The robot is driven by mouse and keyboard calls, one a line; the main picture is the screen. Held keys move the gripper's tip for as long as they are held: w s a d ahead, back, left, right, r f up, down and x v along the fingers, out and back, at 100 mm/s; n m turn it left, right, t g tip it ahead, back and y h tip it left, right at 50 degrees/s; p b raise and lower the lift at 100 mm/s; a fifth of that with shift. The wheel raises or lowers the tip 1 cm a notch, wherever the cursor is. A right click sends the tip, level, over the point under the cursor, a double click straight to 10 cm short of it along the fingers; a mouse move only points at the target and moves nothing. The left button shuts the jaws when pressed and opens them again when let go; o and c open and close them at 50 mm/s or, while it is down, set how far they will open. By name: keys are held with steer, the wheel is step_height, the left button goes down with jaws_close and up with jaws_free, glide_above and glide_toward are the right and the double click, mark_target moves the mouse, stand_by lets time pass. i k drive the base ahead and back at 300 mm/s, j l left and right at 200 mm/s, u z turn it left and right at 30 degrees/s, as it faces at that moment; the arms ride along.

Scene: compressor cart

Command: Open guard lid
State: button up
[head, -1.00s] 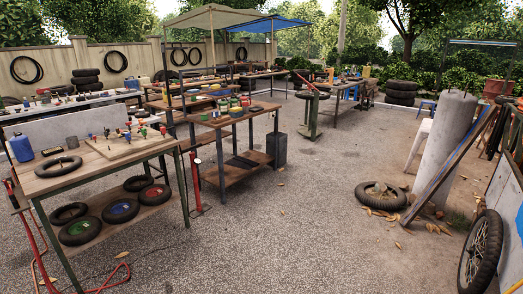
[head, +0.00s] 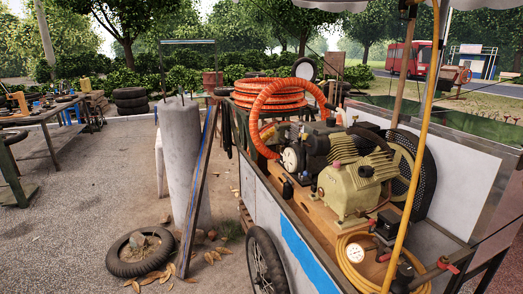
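The compressor cart (head: 270,195) fills the right half of the head view, with light side panels and a wheel at its near left. On its wooden deck stands a cream-coloured compressor motor (head: 355,187). A large black, round, mesh-like part (head: 424,172) stands upright behind the motor, partly hidden by it and by a yellow pole. I cannot tell whether this is the guard lid or a pulley behind it, and no hinge or handle shows clearly. My gripper is not in view.
An orange coiled hose (head: 270,92) lies on the cart's far end. A yellow hose (head: 355,255) and a gauge (head: 356,254) are at its near end. Open gravel lies farther left.

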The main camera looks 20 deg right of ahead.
mark_target(371, 126)
steer(key=i+j+z, duration=0.1)
steer(key=i+z, duration=0.4)
steer(key=i+j+z, duration=0.2)
steer(key=i+z, duration=0.3)
steer(key=i+j, duration=0.1)
steer(key=j, duration=0.3)
steer(key=i+j, duration=0.1)
steer(key=j, duration=0.3)
steer(key=i+j+u, duration=0.1)
steer(key=j, duration=0.35)
steer(key=i+j, duration=0.15)
steer(key=j, duration=0.25)
steer(key=i+j+u, duration=0.1)
steer(key=j, duration=0.3)
steer(key=i+j, duration=0.15)
steer(key=j, duration=0.25)
steer(key=i+j, duration=0.1)
steer(key=j, duration=0.25)
steer(key=j+u, duration=0.05)
